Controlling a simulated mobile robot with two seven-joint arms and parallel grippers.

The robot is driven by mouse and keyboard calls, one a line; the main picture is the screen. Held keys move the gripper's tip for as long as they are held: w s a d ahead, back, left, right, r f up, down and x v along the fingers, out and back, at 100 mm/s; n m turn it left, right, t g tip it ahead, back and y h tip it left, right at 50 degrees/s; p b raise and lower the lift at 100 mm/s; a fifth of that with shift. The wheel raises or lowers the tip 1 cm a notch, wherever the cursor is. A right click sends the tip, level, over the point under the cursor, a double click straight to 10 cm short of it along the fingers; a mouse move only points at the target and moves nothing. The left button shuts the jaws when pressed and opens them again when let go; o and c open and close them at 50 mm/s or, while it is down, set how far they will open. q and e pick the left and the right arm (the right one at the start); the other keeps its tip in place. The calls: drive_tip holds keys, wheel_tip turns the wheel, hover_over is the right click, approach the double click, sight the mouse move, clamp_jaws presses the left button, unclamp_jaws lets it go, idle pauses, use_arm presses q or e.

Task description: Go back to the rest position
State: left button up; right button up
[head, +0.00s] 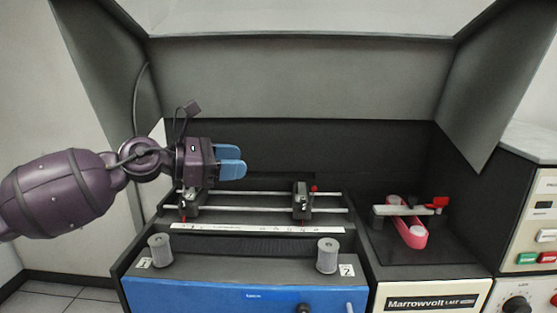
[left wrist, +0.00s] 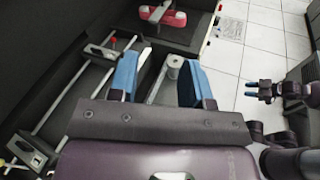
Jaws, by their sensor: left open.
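My left gripper (head: 232,162) is at the end of the purple arm coming in from the left. It hovers above the left part of the machine's rails, with its blue fingers pointing right. In the left wrist view the two blue fingers (left wrist: 160,82) stand apart with nothing held between them. My right gripper (left wrist: 257,89) shows small at the right edge of the left wrist view, over the floor. Its blue fingertips are too small to tell whether they are open. The right arm is out of the head view.
Below my left gripper is a machine bed with metal rails (head: 262,209), a right clamp (head: 302,201) and two grey knobs, left (head: 160,250) and right (head: 327,255). A pink device (head: 411,234) stands at the right. A sloped grey hood (head: 300,78) hangs behind and above.

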use_arm(q)
drive_tip(key=s+a+f+m+t+y, duration=0.2)
drive_tip(key=a+f+m+t+y, duration=0.15)
drive_tip(key=f+m, duration=0.55)
drive_tip(key=s+a+f+m+t+y, duration=0.2)
drive_tip(key=a+f+m+t+y, duration=0.15)
drive_tip(key=f+m, duration=0.55)
drive_tip(key=s+a+f+m+t+y, duration=0.2)
drive_tip(key=a+f+m+t, duration=0.15)
drive_tip(key=f+m, duration=0.6)
drive_tip(key=s+a+f+n+g+y, duration=0.2)
drive_tip(key=s+a+f+n+y, duration=0.1)
drive_tip(key=s+f, duration=0.7)
drive_tip(key=s+a+f+n+g+y, duration=0.3)
drive_tip(key=s+f, duration=0.8)
drive_tip(key=s, duration=0.4)
drive_tip(key=shift+a+n, duration=0.45)
drive_tip(key=shift+a, duration=0.6)
drive_tip(key=shift+s, duration=0.1)
